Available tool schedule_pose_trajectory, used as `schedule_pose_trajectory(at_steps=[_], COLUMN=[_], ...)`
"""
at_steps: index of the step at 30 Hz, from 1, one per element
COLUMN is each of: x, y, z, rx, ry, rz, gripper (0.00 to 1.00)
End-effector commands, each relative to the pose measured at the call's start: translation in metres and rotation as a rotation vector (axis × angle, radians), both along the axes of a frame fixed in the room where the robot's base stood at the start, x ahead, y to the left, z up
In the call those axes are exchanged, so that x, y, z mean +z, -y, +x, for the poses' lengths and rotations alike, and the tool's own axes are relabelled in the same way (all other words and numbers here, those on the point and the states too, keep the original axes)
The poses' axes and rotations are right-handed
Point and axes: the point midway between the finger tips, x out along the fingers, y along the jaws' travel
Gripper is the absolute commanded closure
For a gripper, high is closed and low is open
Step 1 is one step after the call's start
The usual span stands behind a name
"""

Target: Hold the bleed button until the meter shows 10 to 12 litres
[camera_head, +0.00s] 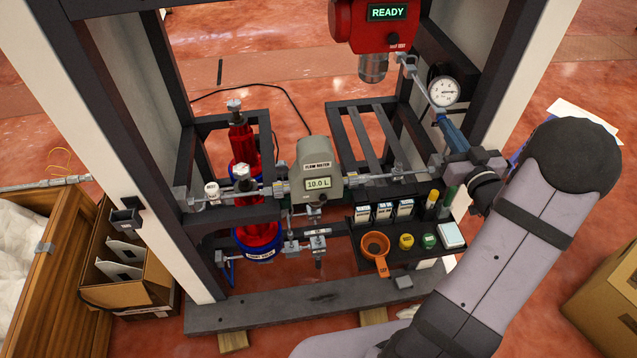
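The flow meter (317,172) is a grey-green housing on the horizontal pipe at the middle of the rig. Its display (318,184) reads 10.0 L. My gripper (437,165) is at the right end of that pipe, beside the right post and just below a blue-bodied fitting (453,136). Its fingers are small and partly hidden there, so I cannot tell whether they are open or shut. I cannot make out the bleed button for certain; it may be hidden by my gripper.
A red dispenser head (372,24) shows READY above. A round gauge (443,92) hangs at the right post. A dark shelf (372,259) holds small boxes, an orange cup (375,249) and caps. Red cylinders (242,145) stand left. Cartons flank the rig.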

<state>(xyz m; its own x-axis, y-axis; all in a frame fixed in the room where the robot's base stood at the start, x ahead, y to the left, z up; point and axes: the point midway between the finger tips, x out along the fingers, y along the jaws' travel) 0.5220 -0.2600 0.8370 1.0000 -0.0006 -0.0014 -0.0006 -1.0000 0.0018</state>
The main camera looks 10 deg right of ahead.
Motion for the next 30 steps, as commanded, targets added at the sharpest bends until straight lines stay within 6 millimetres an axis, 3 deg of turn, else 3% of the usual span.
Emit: schedule_pose_trajectory(at_steps=[13, 21, 30], x=[0.000, 0.000, 0.000], y=[0.000, 0.000, 0.000], z=[0.000, -0.015, -0.016], rx=[0.001, -0.001, 0.001], ry=[0.000, 0.000, 0.000], rz=[0.000, 0.000, -0.001], gripper=[1.00, 1.00, 1.00])
